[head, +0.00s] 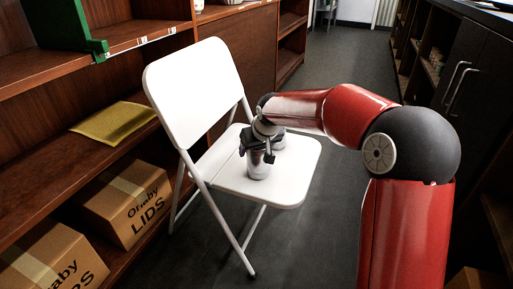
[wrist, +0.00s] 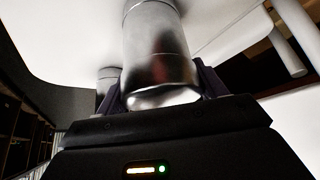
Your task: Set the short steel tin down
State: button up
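The steel tin (head: 259,170) is a shiny metal cylinder, held upright at the white folding chair's seat (head: 298,165). My gripper (head: 261,150) is around its upper part, with the dark fingers on either side. In the wrist view the tin (wrist: 158,50) fills the space between the fingers (wrist: 160,90), and they look closed on it. The tin's base is at or very near the seat; I cannot tell whether it touches. A second metal object (wrist: 107,75) shows partly behind the left finger in the wrist view.
The chair's backrest (head: 190,88) rises left of my gripper. A wooden shelf on the left holds a yellow envelope (head: 115,122), boxes marked LIDS (head: 128,203) and a green item (head: 68,28). Dark cabinets (head: 470,75) line the right. Seat space right of the tin is clear.

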jog(key=o, duration=0.3)
jog(key=shift+f, duration=0.15)
jog(key=v, duration=0.5)
jog(key=a+p+v, duration=0.1)
jog(key=v, duration=0.1)
jog(key=shift+s+d+r, duration=0.15)
jog(key=shift+r, duration=0.3)
